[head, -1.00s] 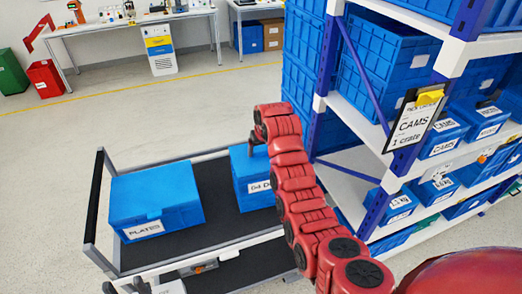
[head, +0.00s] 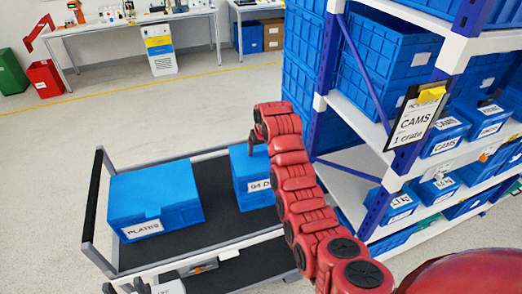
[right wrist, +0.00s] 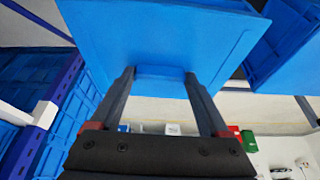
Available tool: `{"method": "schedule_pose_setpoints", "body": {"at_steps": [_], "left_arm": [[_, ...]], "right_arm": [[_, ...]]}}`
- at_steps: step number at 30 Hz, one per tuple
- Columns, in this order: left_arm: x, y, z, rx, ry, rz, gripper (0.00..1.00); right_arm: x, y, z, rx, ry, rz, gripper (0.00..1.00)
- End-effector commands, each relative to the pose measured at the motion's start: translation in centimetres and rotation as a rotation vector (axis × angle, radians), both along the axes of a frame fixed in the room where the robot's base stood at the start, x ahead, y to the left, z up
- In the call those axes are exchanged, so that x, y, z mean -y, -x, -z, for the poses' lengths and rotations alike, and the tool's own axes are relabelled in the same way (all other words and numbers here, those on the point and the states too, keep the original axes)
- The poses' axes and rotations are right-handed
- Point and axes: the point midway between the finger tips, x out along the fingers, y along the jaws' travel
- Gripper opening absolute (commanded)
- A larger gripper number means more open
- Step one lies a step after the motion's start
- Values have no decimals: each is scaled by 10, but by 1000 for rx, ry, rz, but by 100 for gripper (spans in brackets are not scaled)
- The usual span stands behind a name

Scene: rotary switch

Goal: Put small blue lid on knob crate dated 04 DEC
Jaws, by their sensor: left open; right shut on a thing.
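A blue knob crate (head: 258,186) stands on the cart, its label partly readable as "04 D"; my right arm hides its right side. A flat blue top, taken to be the small blue lid (head: 242,160), lies at or just above its rim; I cannot tell whether it is seated. My right gripper (head: 254,140) is over this top. In the right wrist view, my right gripper (right wrist: 160,78) is shut on a blue ledge of the lid (right wrist: 165,40). My left gripper (head: 124,288) is open at the bottom left edge, mostly cut off.
A lidded blue PLATES crate (head: 155,200) stands at left on the cart (head: 205,180), with a strip of bare deck between the crates. A rack (head: 350,150) of blue crates rises close at right. Open floor lies behind the cart.

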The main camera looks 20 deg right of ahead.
Motion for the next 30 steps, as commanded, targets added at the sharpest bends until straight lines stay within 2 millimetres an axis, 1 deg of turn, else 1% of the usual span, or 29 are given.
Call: {"method": "schedule_pose_setpoints", "body": {"at_steps": [4, 5, 6, 8, 16, 19, 23, 26, 27, 28, 30], "left_arm": [[0, 0, 0, 0, 0, 0, 50], [0, 0, 0, 0, 0, 0, 50], [0, 0, 0, 0, 0, 0, 50], [0, 0, 0, 0, 0, 0, 50], [0, 0, 1, 0, 0, 0, 50], [0, 0, 5, 0, 0, 0, 50], [0, 0, 15, 0, 0, 0, 50], [0, 0, 18, 0, 0, 0, 50], [0, 0, 12, 0, 0, 0, 50], [0, 0, -4, -1, 0, 0, 50], [0, 0, -21, 1, 0, 0, 50]], "right_arm": [[0, 0, -1, 1, 0, 0, 17], [0, 0, -1, 1, 0, 0, 83], [0, 0, -1, 1, 0, 0, 90], [0, 0, -1, 1, 0, 0, 100], [0, 0, -1, 1, 0, 0, 100], [0, 2, -7, 4, 0, 0, 100], [-1, 9, -23, 6, 0, 0, 100], [-1, 19, -50, 10, 0, 0, 100], [-1, 23, -62, 6, 0, 0, 100], [0, 25, -72, 0, 0, 1, 100], [-1, 29, -82, 0, -1, 0, 100]]}}
